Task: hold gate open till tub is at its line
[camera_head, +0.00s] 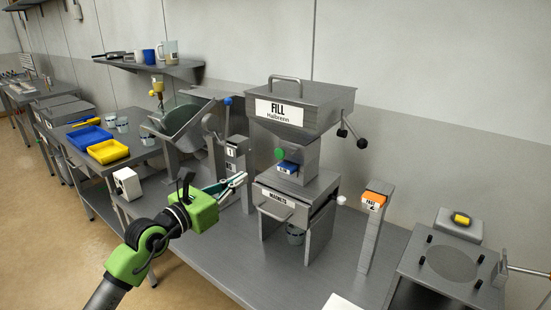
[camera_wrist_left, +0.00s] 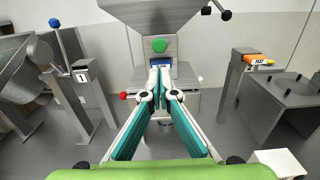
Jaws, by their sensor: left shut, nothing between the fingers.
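The grey fill hopper (camera_head: 330,108), marked FILL, stands on a column with a green knob (camera_head: 280,153) and a blue labelled part (camera_head: 287,168). I cannot tell which part is the gate. A small tub (camera_head: 295,237) sits under the drawer housing (camera_head: 322,205); its fill line is not readable. My left gripper (camera_head: 240,180) is shut and empty, left of the column. In the left wrist view its fingertips (camera_wrist_left: 160,70) appear in front of the blue part (camera_wrist_left: 161,64), below the green knob (camera_wrist_left: 159,45); contact is unclear. My right gripper is not in view.
A post with an orange top (camera_head: 376,197) stands right. A grey plate stand (camera_head: 450,265) is at far right. The front bench is mostly clear.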

